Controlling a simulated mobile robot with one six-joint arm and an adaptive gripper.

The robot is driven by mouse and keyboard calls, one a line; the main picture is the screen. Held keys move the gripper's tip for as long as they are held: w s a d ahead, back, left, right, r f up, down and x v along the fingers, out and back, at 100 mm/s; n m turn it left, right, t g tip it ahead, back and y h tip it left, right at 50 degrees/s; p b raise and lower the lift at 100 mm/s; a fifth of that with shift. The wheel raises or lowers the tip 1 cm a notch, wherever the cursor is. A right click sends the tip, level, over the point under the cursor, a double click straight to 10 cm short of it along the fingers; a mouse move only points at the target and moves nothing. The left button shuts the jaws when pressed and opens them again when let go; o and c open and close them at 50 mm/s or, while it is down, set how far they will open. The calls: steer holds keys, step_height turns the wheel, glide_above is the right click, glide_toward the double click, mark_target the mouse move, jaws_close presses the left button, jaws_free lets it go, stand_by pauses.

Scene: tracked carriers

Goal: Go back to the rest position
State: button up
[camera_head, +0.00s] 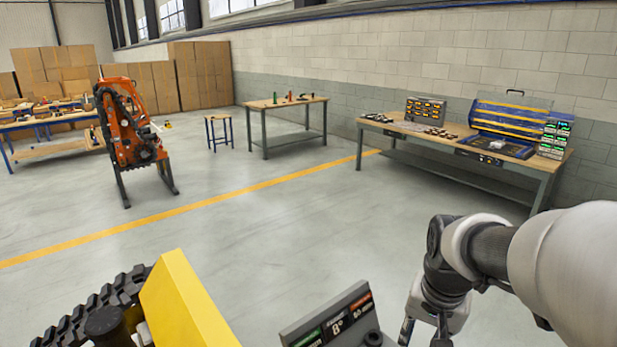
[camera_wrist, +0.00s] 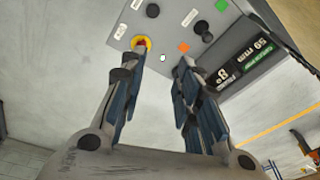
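My arm (camera_head: 470,255) reaches in from the right in the head view and bends down at the wrist. My gripper (camera_wrist: 156,76) shows in the wrist view with its two blue-padded fingers apart and nothing held between them. It is over a grey control box (camera_wrist: 165,30) with a red button on a yellow ring (camera_wrist: 141,43) beside the left fingertip. That finger partly overlaps the button in the picture; I cannot tell whether they touch. In the head view the gripper is cut off by the bottom edge.
The control box's display face (camera_head: 338,323) stands left of my wrist, near a yellow block (camera_head: 185,305) and a black tyre (camera_head: 90,308). An orange machine (camera_head: 128,125) stands beyond. Workbenches (camera_head: 480,165) line the wall. The floor between is clear.

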steer(key=s+a+r+n+t+b, duration=0.1)
steer(key=s+a+n, duration=0.2)
steer(key=s, duration=0.5)
steer(key=s+a+r+n+t+b, duration=0.1)
steer(key=s+a+n, duration=0.2)
steer(key=s, duration=0.6)
steer(key=shift+a+r+t, duration=0.15)
steer(key=shift+t, duration=0.15)
